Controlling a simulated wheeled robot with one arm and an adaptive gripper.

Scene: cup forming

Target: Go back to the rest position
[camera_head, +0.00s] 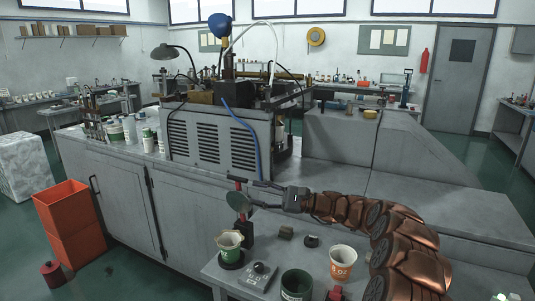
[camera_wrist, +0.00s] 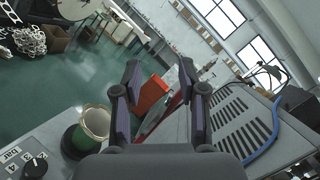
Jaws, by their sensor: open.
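My gripper (camera_head: 243,192) reaches left from my copper-coloured arm, above the near end of the grey work table (camera_head: 218,271). In the wrist view my gripper (camera_wrist: 160,75) has its two dark fingers spread wide, with nothing held between them.
On the table are a green cup with a pale rim (camera_head: 229,241), a dial box (camera_head: 259,275), a dark green cup (camera_head: 296,287) and an orange-and-white cup (camera_head: 342,263). A louvred machine (camera_head: 212,142) stands behind. Orange bins (camera_head: 70,225) stand on the floor at left.

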